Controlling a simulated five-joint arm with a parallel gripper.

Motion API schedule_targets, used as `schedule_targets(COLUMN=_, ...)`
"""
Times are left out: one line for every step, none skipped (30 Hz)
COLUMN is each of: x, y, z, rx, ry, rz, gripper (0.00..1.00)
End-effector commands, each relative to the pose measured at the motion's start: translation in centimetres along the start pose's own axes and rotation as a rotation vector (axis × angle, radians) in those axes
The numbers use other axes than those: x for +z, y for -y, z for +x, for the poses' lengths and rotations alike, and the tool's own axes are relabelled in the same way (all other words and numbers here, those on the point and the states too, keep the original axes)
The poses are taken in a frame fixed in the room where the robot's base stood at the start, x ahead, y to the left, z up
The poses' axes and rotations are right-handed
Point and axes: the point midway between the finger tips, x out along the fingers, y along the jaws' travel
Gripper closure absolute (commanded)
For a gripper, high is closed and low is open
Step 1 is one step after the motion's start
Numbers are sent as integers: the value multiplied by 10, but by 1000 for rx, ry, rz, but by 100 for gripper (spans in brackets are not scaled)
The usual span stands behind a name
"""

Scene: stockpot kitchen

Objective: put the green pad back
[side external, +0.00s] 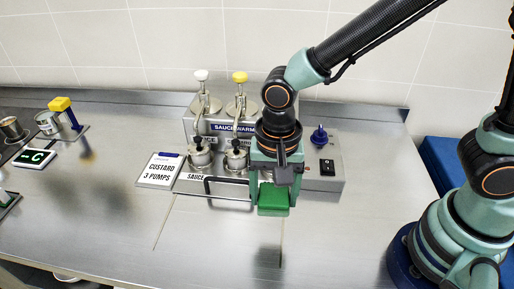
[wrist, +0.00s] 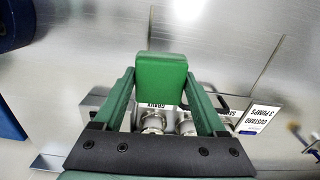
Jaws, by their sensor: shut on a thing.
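The green pad (side external: 273,198) is a small green block held at my gripper (side external: 273,188), in front of the sauce warmer. In the wrist view the green pad (wrist: 161,80) sits between the two green fingertips of my gripper (wrist: 161,84). My gripper is shut on it. The pad appears to be above the steel counter, with a dark shadow below it in the side view. No marked resting place for the pad can be made out.
The sauce warmer (side external: 325,175) with two pumps, white-topped and yellow-topped, stands behind my gripper. A C display (side external: 34,158) lies far left. The front counter is clear.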

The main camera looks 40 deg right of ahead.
Motion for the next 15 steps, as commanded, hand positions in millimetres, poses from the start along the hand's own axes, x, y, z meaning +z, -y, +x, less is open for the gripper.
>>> schedule_targets(x=-11, y=-6, z=-12, rx=-8, ry=-2, rz=13, gripper=71)
schedule_targets(x=-18, y=-11, z=-19, rx=-8, ry=-2, rz=18, gripper=71)
schedule_targets(x=-26, y=-18, z=-28, rx=-8, ry=-2, rz=23, gripper=71)
schedule_targets(x=-31, y=-23, z=-35, rx=-9, ry=-3, rz=26, gripper=71)
schedule_targets(x=-37, y=-29, z=-42, rx=-9, ry=-3, rz=31, gripper=71)
schedule_targets(x=-44, y=-37, z=-51, rx=-9, ry=-4, rz=35, gripper=71)
schedule_targets(x=-48, y=-44, z=-56, rx=-8, ry=-3, rz=39, gripper=71)
schedule_targets(x=-52, y=-50, z=-62, rx=-7, ry=-3, rz=42, gripper=71)
schedule_targets(x=-57, y=-58, z=-69, rx=-7, ry=-3, rz=45, gripper=71)
schedule_targets(x=-60, y=-63, z=-74, rx=-7, ry=-3, rz=48, gripper=71)
schedule_targets(x=-63, y=-69, z=-78, rx=-6, ry=-3, rz=50, gripper=71)
schedule_targets(x=-66, y=-76, z=-83, rx=-5, ry=-3, rz=53, gripper=71)
schedule_targets(x=-68, y=-80, z=-86, rx=-5, ry=-3, rz=54, gripper=71)
schedule_targets(x=-69, y=-84, z=-89, rx=-3, ry=-2, rz=56, gripper=71)
schedule_targets(x=-71, y=-89, z=-92, rx=-3, ry=-2, rz=57, gripper=71)
